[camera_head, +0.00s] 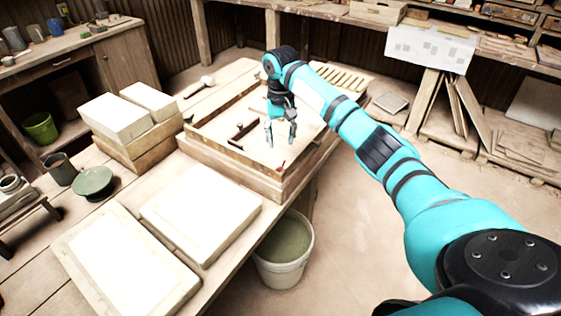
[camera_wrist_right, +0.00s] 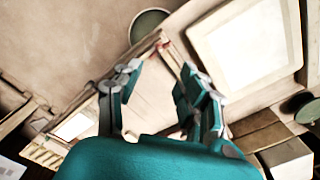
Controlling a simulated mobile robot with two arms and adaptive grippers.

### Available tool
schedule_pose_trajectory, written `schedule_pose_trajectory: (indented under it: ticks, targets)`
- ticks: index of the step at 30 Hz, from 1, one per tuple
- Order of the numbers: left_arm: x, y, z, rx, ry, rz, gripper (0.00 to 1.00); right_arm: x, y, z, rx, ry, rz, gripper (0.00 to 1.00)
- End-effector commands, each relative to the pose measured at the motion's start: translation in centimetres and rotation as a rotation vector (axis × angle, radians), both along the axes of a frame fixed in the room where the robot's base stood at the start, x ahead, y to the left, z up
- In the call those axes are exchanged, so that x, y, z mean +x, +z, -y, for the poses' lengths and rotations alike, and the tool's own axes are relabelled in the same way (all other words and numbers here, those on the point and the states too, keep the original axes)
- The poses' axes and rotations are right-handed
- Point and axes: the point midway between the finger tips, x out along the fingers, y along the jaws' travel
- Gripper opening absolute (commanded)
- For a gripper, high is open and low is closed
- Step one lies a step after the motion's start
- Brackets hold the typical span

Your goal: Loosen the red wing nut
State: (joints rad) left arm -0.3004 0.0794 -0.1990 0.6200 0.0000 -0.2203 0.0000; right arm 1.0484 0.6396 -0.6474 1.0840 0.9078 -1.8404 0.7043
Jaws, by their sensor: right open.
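The red wing nut (camera_head: 281,165) is a small red spot at the near right corner of the wooden tile press (camera_head: 222,165). It also shows in the right wrist view (camera_wrist_right: 163,46), near the top centre, beyond my fingertips and apart from them. My right gripper (camera_head: 281,143) hangs fingers-down over the press, a little behind the nut in the head view. Its fingers are spread and empty, as the right wrist view (camera_wrist_right: 161,72) also shows. The nut is too small to tell its turn. My left gripper is not in view.
White slabs (camera_head: 202,208) lie at the table's front, left of the press. Pale blocks (camera_head: 115,118) stand stacked behind them. A bucket (camera_head: 286,252) of greenish liquid stands on the floor beside the table. A dark-handled tool (camera_head: 242,131) lies on the press.

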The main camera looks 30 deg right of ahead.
Motion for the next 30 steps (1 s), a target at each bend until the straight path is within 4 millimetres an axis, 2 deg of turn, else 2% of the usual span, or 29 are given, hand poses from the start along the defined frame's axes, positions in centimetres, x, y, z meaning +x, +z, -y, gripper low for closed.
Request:
schedule_pose_trajectory:
  ticks: [9,15,21,28,30]
  targets:
    - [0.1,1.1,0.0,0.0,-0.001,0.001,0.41,-0.1,-6.8,0.0,0.0,0.0,-0.004,0.4]
    - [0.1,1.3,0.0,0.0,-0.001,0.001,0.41,0.0,-9.5,0.0,0.0,0.0,0.0,0.4]
    - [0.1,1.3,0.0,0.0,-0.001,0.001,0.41,0.0,-10.5,0.0,0.0,0.001,0.001,0.4]
    - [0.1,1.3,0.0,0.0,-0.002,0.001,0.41,0.0,-10.6,0.0,0.0,0.001,0.002,0.4]
    - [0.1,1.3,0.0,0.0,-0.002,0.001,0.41,0.0,-10.6,0.0,0.0,0.001,0.002,0.31]
